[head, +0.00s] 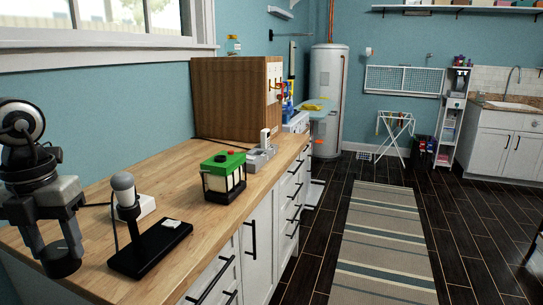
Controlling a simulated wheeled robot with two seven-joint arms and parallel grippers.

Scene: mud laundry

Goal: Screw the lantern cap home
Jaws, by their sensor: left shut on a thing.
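The lantern (221,188) stands upright on the wooden counter, with a green top, pale panels and a black frame. A small red-orange piece shows at the back of its top. My left gripper (60,244) is at the left edge, above the front of the counter and well apart from the lantern. Its fingers point down and are shut on a dark round piece (62,261). I cannot tell for certain whether this is the lantern cap, as the fingers partly hide it. My right gripper is not in view.
A black stand with a grey rounded head (123,182) is just right of my left gripper, with a white block (146,205) behind it. A grey metal fixture (260,158) is behind the lantern. A wooden cabinet (228,98) stands farther back. Bare counter (165,178) lies between.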

